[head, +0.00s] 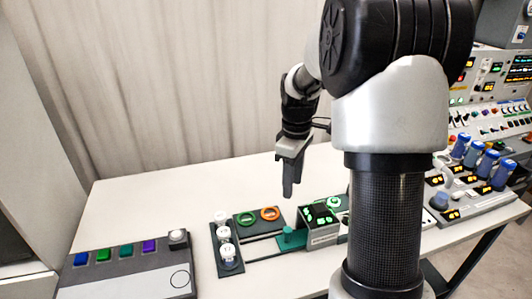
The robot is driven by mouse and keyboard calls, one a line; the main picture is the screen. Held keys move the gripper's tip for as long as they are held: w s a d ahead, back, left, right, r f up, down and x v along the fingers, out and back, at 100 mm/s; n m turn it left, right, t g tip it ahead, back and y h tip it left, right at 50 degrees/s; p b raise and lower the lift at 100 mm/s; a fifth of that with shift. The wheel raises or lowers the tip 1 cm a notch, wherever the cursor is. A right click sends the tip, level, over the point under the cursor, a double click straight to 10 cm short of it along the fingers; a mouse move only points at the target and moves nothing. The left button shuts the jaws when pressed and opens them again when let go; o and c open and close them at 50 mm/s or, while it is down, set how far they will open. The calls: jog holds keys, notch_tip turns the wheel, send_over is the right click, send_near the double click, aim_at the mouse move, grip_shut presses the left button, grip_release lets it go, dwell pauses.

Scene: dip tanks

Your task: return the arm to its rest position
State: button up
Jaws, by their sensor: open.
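My gripper (289,189) hangs fingers down above the white table, in the middle of the head view. It holds nothing that I can see, and its fingers overlap from this side, so the gap between them is hidden. It is above and behind a small grey device with green displays (319,216). My arm rises from a column at the right of centre and bends over to the left.
A dark tray with white round parts (226,254) and a panel with green and orange rings (270,214) stand near the gripper. A button box (120,272) is at front left. Control consoles (490,150) fill the right. The table's back left (170,205) is clear.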

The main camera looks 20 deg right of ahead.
jog(key=s+a+r+m+t, duration=0.35)
jog(key=s+a+r, duration=0.25)
jog(key=s+r, duration=0.45)
jog(key=s+a+r+m+t, duration=0.1)
jog(key=s+a+m, duration=0.1)
jog(key=s, duration=0.3)
jog(key=s+a+r+m+t, duration=0.1)
jog(key=s+a+r+m, duration=0.1)
jog(key=s, duration=0.4)
jog(key=shift+a+m+p, duration=0.25)
jog(key=shift+m+p, duration=0.1)
jog(key=shift+m, duration=0.4)
